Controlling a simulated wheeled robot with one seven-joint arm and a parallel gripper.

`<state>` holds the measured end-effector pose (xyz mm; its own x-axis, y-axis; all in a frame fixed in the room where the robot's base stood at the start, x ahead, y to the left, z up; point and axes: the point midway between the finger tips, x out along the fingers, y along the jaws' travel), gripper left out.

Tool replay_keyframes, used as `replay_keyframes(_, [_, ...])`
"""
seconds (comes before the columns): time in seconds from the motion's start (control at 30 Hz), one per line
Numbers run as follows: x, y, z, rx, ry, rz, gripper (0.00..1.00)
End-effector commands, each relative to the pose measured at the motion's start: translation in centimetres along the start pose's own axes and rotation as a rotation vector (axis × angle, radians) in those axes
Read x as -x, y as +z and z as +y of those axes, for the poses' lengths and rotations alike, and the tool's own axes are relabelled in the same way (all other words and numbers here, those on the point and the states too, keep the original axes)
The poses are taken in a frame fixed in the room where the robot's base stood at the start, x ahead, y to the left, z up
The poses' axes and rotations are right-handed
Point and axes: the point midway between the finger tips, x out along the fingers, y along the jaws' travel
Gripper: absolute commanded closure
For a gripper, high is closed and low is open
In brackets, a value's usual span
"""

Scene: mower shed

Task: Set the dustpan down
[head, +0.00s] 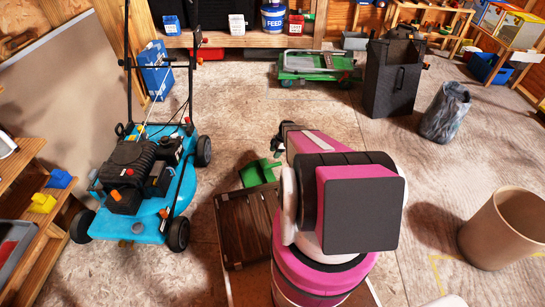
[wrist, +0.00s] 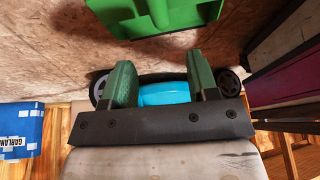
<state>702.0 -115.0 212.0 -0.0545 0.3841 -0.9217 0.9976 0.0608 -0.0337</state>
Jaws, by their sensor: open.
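The green dustpan (head: 258,172) is low down just beyond the dark wooden lidded box in the head view. Part of it is hidden by my arm. In the head view my arm mostly hides the gripper.
The blue mower (head: 135,185) stands to the left. The dark wooden box (head: 247,228) is close in front. A tan bin (head: 503,230), a grey sack (head: 445,112) and a black bin (head: 393,78) stand to the right. The floor in between is clear.

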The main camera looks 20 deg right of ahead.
Motion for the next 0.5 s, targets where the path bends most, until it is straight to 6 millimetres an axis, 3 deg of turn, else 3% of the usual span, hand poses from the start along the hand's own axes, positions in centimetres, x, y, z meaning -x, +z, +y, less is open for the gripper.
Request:
replay_keyframes(0.17, [2.1, -1.8, -1.0, -0.066, -0.002, -0.016, 0.46])
replay_keyframes(0.5, [11.9, -11.4, -7.3, -0.548, 0.024, -0.138, 0.46])
